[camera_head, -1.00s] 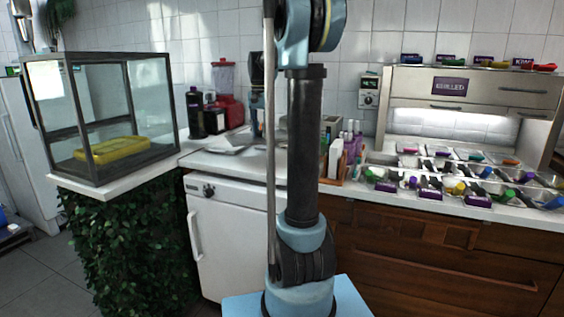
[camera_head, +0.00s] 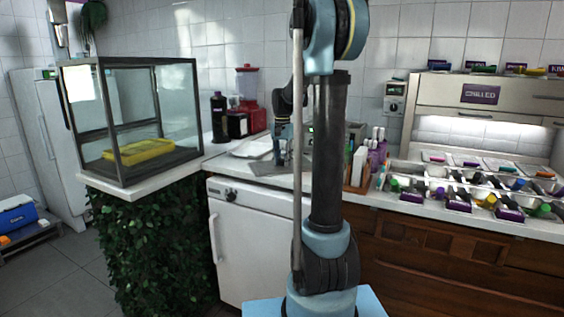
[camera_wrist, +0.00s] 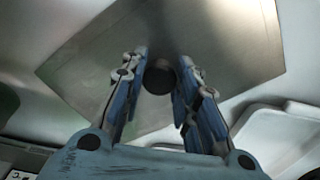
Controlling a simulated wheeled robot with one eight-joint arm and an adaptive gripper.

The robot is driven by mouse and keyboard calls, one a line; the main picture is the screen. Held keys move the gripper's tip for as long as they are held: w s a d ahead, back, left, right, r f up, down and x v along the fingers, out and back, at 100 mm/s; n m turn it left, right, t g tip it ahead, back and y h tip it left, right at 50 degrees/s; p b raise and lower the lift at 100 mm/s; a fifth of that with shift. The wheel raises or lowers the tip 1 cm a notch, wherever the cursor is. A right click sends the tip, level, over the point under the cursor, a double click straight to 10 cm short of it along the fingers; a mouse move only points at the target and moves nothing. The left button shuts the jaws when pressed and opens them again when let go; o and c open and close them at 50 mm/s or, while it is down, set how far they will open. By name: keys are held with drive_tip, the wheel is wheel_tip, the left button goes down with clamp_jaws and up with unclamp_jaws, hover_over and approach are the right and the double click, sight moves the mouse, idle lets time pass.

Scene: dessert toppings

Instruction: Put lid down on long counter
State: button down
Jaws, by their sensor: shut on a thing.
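The lid is a flat grey metal sheet with a dark round knob. It shows large in the wrist view (camera_wrist: 215,60) and as a thin grey plate in the head view (camera_head: 264,169). My gripper (camera_wrist: 159,78) is shut on the knob, one finger on each side. In the head view my gripper (camera_head: 281,160) points down over the white counter (camera_head: 222,163), left of my arm's upright link. The lid lies flat at or just above the counter top; I cannot tell whether it touches. My arm link hides part of the counter.
A white tray-like thing (camera_head: 252,147) lies just behind the lid. A red blender (camera_head: 248,85) and dark bottle (camera_head: 218,115) stand at the back. A glass case (camera_head: 130,120) is at left. An organizer (camera_head: 360,165) and topping trays (camera_head: 460,185) are at right.

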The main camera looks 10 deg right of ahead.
drive_tip(key=c, duration=1.2)
unclamp_jaws()
drive_tip(key=shift+c, duration=0.2)
wheel_tip(320, 180, up, 12)
drive_tip(key=s+f+n, duration=0.2)
drive_tip(key=s+f, duration=0.6)
drive_tip(key=s, duration=0.4)
drive_tip(key=s+f+n+t, duration=0.1)
drive_tip(key=s+f+n, duration=0.2)
drive_tip(key=s+f, duration=0.5)
drive_tip(key=s+f+n+t, duration=0.1)
drive_tip(key=s+f, duration=0.7)
drive_tip(key=s, duration=0.8)
drive_tip(key=shift+s+d+f+n, duration=0.15)
drive_tip(key=shift+d+n, duration=0.15)
drive_tip(key=shift+n, duration=0.4)
